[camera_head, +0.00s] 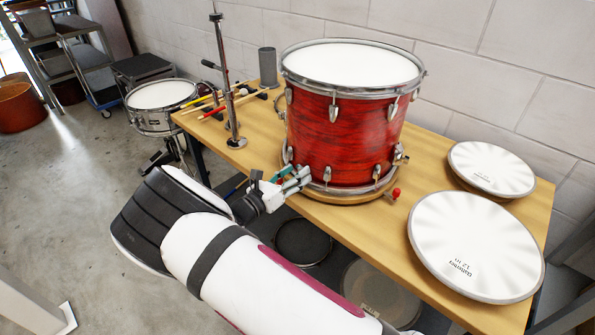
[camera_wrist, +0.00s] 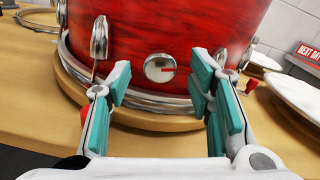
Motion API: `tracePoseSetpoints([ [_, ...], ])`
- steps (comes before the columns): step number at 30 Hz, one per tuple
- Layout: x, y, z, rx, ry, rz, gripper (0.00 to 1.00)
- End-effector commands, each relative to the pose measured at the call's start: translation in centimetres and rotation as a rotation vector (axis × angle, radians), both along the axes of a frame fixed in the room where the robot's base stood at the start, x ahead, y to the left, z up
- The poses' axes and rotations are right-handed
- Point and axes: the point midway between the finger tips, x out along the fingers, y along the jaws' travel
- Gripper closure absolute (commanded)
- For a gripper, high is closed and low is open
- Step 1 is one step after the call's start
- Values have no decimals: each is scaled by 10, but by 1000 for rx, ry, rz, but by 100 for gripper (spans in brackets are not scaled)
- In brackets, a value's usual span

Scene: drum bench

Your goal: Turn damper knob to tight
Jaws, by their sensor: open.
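A red drum (camera_head: 345,128) with chrome rims and lugs stands on a round wooden base on the bench. In the wrist view, the round silver damper knob (camera_wrist: 155,68) sits low on the red shell (camera_wrist: 180,25). A short red mark on the knob points right. My gripper (camera_wrist: 160,80) is open, its teal-padded fingers either side of the knob in that view, with nothing between them. I cannot tell whether either finger touches the knob. In the head view, my gripper (camera_head: 303,177) is at the drum's lower left front, and I cannot make out the knob there.
A metal stand (camera_head: 226,85) and drumsticks (camera_head: 207,99) are at left. A red-tipped fitting (camera_head: 395,193) is right of the drum base. A snare drum (camera_head: 160,97) stands beyond the bench's left end.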

Motion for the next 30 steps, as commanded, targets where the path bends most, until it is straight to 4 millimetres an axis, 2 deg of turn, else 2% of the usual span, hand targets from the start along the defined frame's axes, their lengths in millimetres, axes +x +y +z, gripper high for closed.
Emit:
tracePoseSetpoints([
  [6,12,-9,0,-1,0,1,52],
  [14,13,-9,0,-1,1,1,52],
  [15,13,-9,0,0,0,0,57],
  [21,12,-9,0,0,0,0,100],
  [30,12,-9,0,16,-12,0,100],
])
